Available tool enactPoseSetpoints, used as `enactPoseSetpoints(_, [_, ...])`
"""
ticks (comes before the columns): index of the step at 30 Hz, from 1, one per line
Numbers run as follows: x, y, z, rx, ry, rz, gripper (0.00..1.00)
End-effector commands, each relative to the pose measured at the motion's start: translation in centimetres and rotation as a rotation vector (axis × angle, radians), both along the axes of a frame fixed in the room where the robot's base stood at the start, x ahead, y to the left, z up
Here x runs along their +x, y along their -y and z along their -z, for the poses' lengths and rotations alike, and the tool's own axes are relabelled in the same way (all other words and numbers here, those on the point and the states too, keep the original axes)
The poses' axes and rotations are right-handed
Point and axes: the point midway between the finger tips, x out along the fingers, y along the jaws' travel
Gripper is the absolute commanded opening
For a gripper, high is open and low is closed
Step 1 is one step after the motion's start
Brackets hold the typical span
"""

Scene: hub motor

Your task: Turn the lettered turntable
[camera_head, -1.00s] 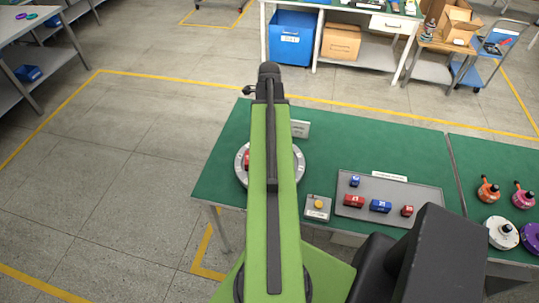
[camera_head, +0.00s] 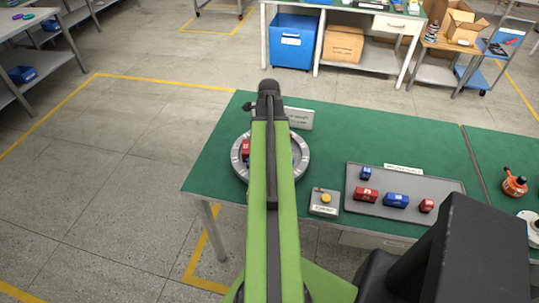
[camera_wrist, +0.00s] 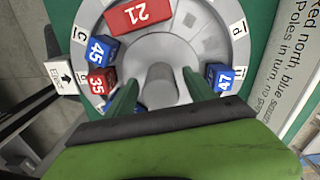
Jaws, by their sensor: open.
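The lettered turntable (camera_head: 238,162) is a round grey disc on the green table, partly hidden under my green arm in the head view. In the wrist view the turntable (camera_wrist: 90,19) shows letter labels on its rim and a grey hub (camera_wrist: 162,84) at its middle. On it sit a red block 21 (camera_wrist: 139,14), a blue block 45 (camera_wrist: 101,50), a red block 35 (camera_wrist: 101,80) and a blue block 47 (camera_wrist: 221,78). Another blue block is mostly hidden. My gripper (camera_wrist: 162,85) is open, its green fingers either side of the hub; contact cannot be told.
A white label with an arrow (camera_wrist: 61,78) points at the rim. A sign (camera_head: 299,118) stands behind the turntable. To the right are a small box with a yellow button (camera_head: 325,200) and a grey tray (camera_head: 440,187) with red and blue blocks. Floor left of the table is clear.

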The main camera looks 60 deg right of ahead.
Motion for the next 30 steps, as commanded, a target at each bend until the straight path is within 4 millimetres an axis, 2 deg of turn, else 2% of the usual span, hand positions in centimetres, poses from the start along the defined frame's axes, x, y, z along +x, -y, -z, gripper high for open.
enactPoseSetpoints(1, [-0.01, 0.0, 1.06, 0.0, 0.0, 0.0, 0.63])
enactPoseSetpoints(2, [-0.01, 0.02, 1.16, 0.0, 0.0, 0.0, 0.63])
enactPoseSetpoints(10, [-0.03, 0.03, 0.96, 0.0, 0.0, 0.001, 0.63])
enactPoseSetpoints(24, [-0.07, 0.05, 0.97, 0.0, 0.0, 0.001, 0.01])
enactPoseSetpoints(30, [-0.07, 0.06, 0.97, 0.0, 0.0, 0.001, 0.0])
